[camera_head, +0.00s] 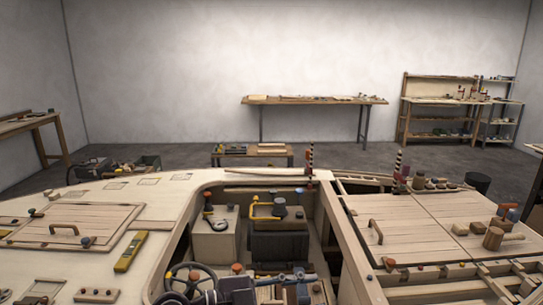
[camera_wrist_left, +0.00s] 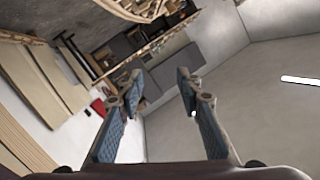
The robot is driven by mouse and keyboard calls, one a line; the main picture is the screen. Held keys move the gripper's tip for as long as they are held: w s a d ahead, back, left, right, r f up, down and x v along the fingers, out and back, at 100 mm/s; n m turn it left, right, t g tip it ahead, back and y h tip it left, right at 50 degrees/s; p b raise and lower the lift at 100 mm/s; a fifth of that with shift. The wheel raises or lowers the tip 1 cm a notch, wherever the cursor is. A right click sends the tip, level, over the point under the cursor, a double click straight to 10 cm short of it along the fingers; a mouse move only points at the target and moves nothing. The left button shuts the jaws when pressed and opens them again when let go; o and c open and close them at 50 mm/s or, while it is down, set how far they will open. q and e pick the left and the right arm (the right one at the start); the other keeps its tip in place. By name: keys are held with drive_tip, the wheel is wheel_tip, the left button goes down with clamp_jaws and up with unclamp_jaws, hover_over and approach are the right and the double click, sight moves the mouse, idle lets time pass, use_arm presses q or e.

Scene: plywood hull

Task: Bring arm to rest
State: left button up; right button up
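In the left wrist view my left gripper (camera_wrist_left: 160,85) is open. Its two blue-grey fingers stand well apart with nothing between them. Behind them are the pale room wall and floor, seen tilted. In the head view a dark, jointed part with blue pieces shows low in the middle, over the hull opening; it looks like part of my arm, but its fingers cannot be made out. My right gripper does not show in either view.
The plywood hull deck (camera_head: 165,195) fills the foreground. Its opening holds a steering wheel (camera_head: 190,283) and boxes. A workbench (camera_head: 315,101) stands at the back wall.

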use_arm(q)
wheel_tip(320, 180, up, 8)
drive_tip(key=a+n+t+h, duration=0.2)
drive_tip(key=n+t+h, duration=0.1)
drive_tip(key=t, duration=0.2)
drive_tip(key=w+a+r+n+t+y, duration=0.2)
drive_tip(key=w+a+n+t+y, duration=0.2)
drive_tip(key=a+n+t+y, duration=0.55)
drive_tip(key=s+a+f+n+g+y, duration=0.3)
drive_tip(key=a+f+n+y, duration=0.7)
drive_tip(key=a+f, duration=0.6)
drive_tip(key=s+f+m+g+h, duration=0.15)
drive_tip(key=s+f+g, duration=0.45)
drive_tip(key=s+f, duration=0.6)
drive_tip(key=s+f+m+g, duration=0.2)
drive_tip(key=s+f+g, duration=0.6)
drive_tip(key=s, duration=0.6)
wheel_tip(320, 180, down, 33)
drive_tip(key=s+b, duration=0.3)
drive_tip(key=b, duration=0.3)
drive_tip(key=s+a+f+g+b, duration=0.1)
drive_tip(key=s+a+f+b, duration=0.2)
drive_tip(key=s+f, duration=1.3)
wheel_tip(320, 180, down, 3)
drive_tip(key=shift+s+r+m+y, duration=0.1)
drive_tip(key=shift+s+m+y, duration=0.05)
drive_tip(key=shift+m+y, duration=0.2)
